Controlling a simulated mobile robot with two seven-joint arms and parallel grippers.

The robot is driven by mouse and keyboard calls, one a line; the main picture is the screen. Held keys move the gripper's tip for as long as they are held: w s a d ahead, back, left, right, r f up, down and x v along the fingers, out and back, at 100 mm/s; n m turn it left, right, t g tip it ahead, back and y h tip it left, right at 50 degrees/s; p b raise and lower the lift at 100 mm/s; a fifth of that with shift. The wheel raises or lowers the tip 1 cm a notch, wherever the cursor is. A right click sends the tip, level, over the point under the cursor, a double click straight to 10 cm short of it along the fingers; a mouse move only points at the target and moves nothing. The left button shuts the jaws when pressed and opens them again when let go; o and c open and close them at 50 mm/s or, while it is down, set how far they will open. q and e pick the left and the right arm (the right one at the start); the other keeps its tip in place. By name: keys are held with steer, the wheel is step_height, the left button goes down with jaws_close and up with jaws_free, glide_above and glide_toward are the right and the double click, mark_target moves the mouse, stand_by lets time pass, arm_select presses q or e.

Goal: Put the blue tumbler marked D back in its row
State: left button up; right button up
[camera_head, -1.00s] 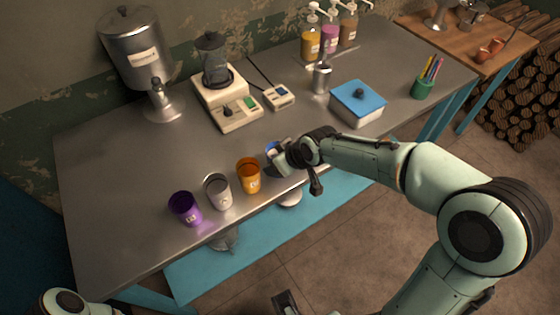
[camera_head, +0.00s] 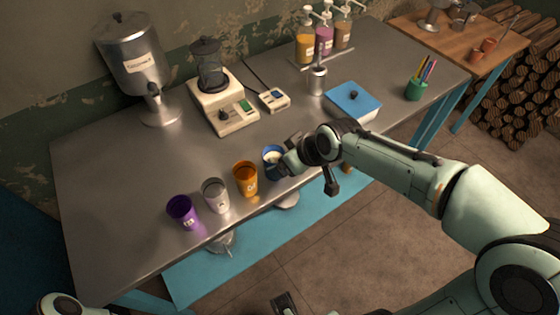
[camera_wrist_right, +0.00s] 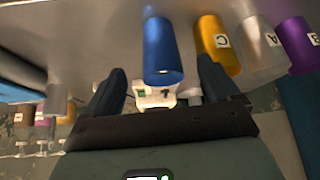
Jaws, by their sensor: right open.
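The table's front edge (camera_head: 215,238) runs close to the row. A large dispenser (camera_head: 133,60) is at the back left. Bare table lies behind the row.

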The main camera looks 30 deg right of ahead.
steer(key=v, duration=0.4)
steer(key=shift+r, duration=0.2)
stand_by(0.4)
